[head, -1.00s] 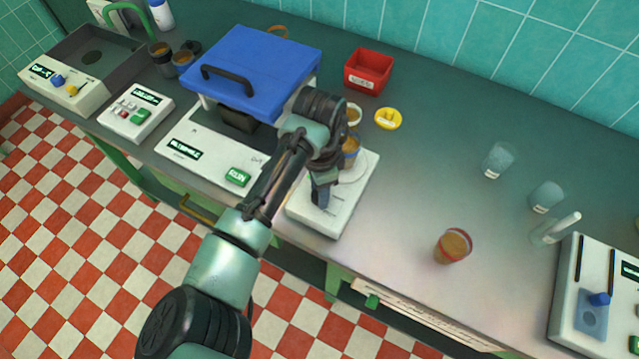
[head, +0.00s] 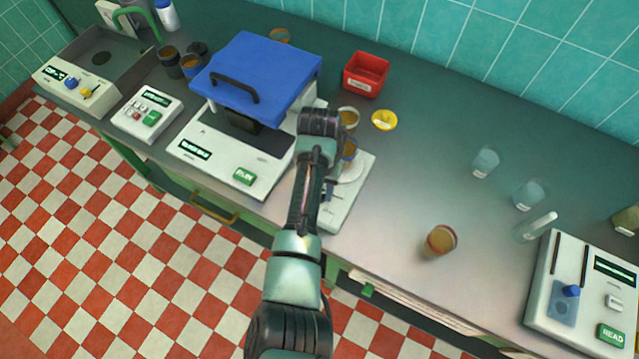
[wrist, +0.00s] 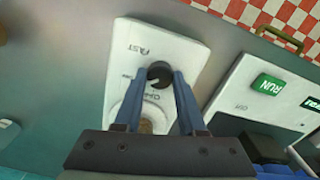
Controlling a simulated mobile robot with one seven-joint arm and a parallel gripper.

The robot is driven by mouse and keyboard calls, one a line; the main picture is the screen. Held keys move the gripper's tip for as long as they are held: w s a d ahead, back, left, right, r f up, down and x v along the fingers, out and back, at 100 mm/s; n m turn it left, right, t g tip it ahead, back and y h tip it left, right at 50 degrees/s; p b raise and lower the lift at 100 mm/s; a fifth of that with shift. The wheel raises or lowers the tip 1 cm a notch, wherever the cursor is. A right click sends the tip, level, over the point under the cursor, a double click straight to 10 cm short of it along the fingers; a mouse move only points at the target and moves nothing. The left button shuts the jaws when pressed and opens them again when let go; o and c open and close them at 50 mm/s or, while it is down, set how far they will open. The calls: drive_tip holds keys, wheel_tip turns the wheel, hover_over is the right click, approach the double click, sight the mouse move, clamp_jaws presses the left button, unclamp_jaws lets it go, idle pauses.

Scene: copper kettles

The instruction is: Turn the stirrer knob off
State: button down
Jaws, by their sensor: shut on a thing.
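The stirrer (head: 358,188) is a white box near the bench's front edge, right of the blue-lidded machine; my arm covers part of it in the head view. In the wrist view the stirrer (wrist: 180,50) shows "FAST" and another, partly covered label beside its dark round knob (wrist: 159,75). My gripper (wrist: 160,78) has its two blue fingers on either side of the knob, shut on it. A light mark shows on the knob. A cup with brown contents (head: 349,150) stands on the stirrer's round plate, partly hidden by my arm.
The blue-lidded machine (head: 255,75) with a green RUN button stands close on the left. A red bin (head: 365,74) and a yellow dish (head: 384,120) are behind. An amber cup (head: 439,241) stands to the right, with clear bench between.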

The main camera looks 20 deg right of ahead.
drive_tip(key=n+p, duration=0.2)
drive_tip(key=n, duration=0.3)
drive_tip(key=shift+r, duration=0.1)
drive_tip(key=shift+w+n+p, duration=0.1)
drive_tip(key=shift+n+p, duration=0.25)
drive_tip(key=shift+n, duration=2.05)
drive_tip(key=c, duration=0.5)
unclamp_jaws()
wheel_tip(320, 180, up, 13)
drive_tip(key=b, duration=0.1)
